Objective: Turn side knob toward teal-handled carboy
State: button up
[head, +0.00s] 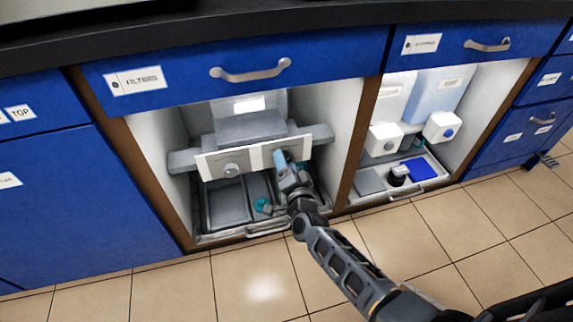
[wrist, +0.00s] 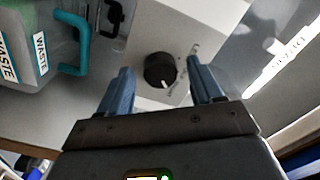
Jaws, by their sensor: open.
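In the wrist view a round black knob (wrist: 160,70) with a white pointer mark sits on a pale panel (wrist: 168,25). The mark points down and slightly right. My gripper (wrist: 158,66) is open, with one blue finger on each side of the knob; I cannot tell whether they touch it. A teal-handled carboy (wrist: 75,55) with WASTE labels is left of the knob. In the head view my gripper (head: 281,160) is at the right part of the white panel (head: 208,167) in the left open cabinet and hides the knob there. Teal parts (head: 263,206) show below.
Another, grey knob (head: 231,170) is on the panel's left half. A tray (head: 205,237) lies beneath it. A cabinet divider (head: 360,140) stands right of my arm. The right cabinet holds white containers (head: 384,139) and a tray. The tiled floor in front is clear.

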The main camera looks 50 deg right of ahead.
jog(key=p+v, duration=0.2)
jog(key=v, duration=0.5)
jog(key=shift+s+a, duration=0.25)
jog(key=shift+s, duration=0.05)
dwell(0.3)
jog(key=s+a+r+n+t+y, duration=0.1)
jog(key=s+a+r+n+y, duration=0.2)
jog(key=s+a, duration=0.4)
jog(key=s+a+r+n+y, duration=0.2)
jog(key=s+a+n, duration=0.3)
jog(key=s, duration=0.3)
jog(key=s+a+r+n+y, duration=0.2)
jog(key=s+a+r+n, duration=0.1)
jog(key=s+r, duration=0.25)
jog(key=s+a+r+n+y, duration=0.1)
jog(key=s+a+r+n, duration=0.1)
jog(key=s+r+n, duration=0.3)
jog(key=s+r+n+y+p, duration=0.1)
jog(key=s+r+p, duration=0.1)
jog(key=r+p, duration=1)
jog(key=s+a+r+n+g+y+p, duration=0.1)
jog(key=s+r+p, duration=0.2)
jog(key=r+p, duration=0.9)
notch_tip(320, 180, up, 8)
jog(key=shift+r+p, duration=0.1)
jog(key=shift+p, duration=0.2)
